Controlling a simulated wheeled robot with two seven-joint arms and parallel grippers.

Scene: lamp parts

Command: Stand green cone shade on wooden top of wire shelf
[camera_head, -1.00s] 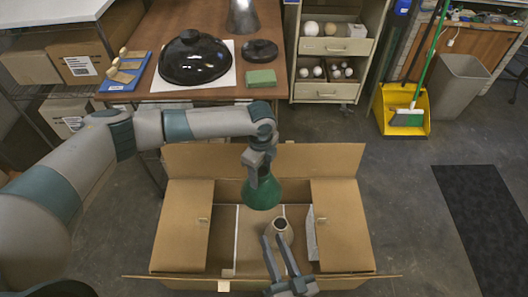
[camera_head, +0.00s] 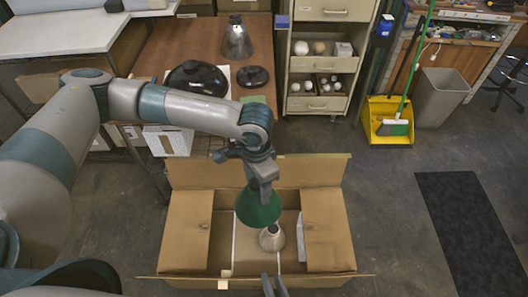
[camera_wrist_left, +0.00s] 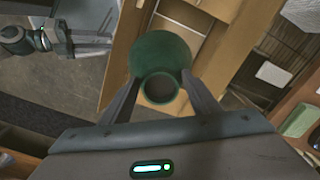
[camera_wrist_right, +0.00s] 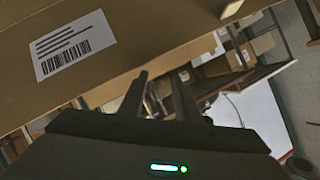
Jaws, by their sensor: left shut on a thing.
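The green cone shade (camera_head: 258,208) hangs over the open cardboard box in the head view, wide end down. My left gripper (camera_head: 262,182) is shut on its narrow upper end. In the left wrist view, the shade (camera_wrist_left: 160,50) sits between the fingertips (camera_wrist_left: 161,80), its round opening facing the camera. My right gripper (camera_head: 274,285) is at the bottom edge of the head view, partly cut off. In the right wrist view, its fingers (camera_wrist_right: 158,82) are apart with nothing between them. I cannot clearly make out a wire shelf with a wooden top.
The cardboard box (camera_head: 325,225) has its flaps open; a pale cone shade (camera_head: 271,238) stands inside. A brown table (camera_head: 165,45) holds a black dome shade (camera_head: 197,78). A drawer cabinet (camera_head: 318,65) and yellow dustpan (camera_head: 388,122) stand behind. Floor at right is clear around a dark mat.

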